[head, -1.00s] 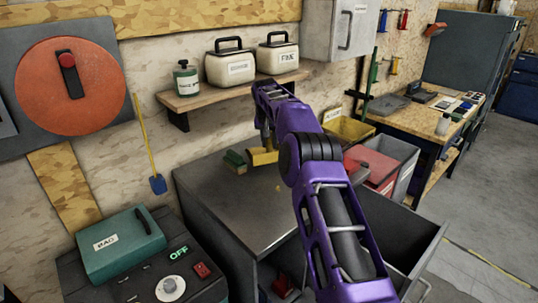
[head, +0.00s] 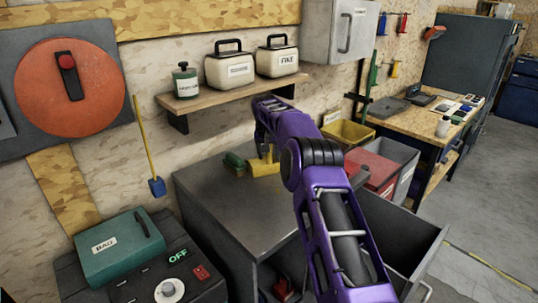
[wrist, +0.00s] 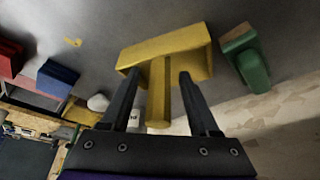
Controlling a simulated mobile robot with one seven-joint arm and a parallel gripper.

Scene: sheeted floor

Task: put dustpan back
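The yellow dustpan (head: 264,168) lies on the grey metal cabinet top (head: 215,195), near the wall. In the wrist view the dustpan (wrist: 165,52) has its wide body beyond my fingertips, with its handle pointing back between them. My gripper (wrist: 158,73) is open, with a finger on each side of the handle and a visible gap on both sides. In the head view my gripper (head: 267,148) comes down over the dustpan, partly hidden by my arm. A green brush (head: 234,162) lies just left of the dustpan; it also shows in the wrist view (wrist: 247,60).
A wall shelf (head: 230,92) with a bottle and two labelled boxes is above the cabinet. A yellow bin (head: 350,132) and a red-topped grey bin (head: 375,168) stand to the right. An open drawer (head: 415,235) juts out at lower right. The cabinet top's left side is clear.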

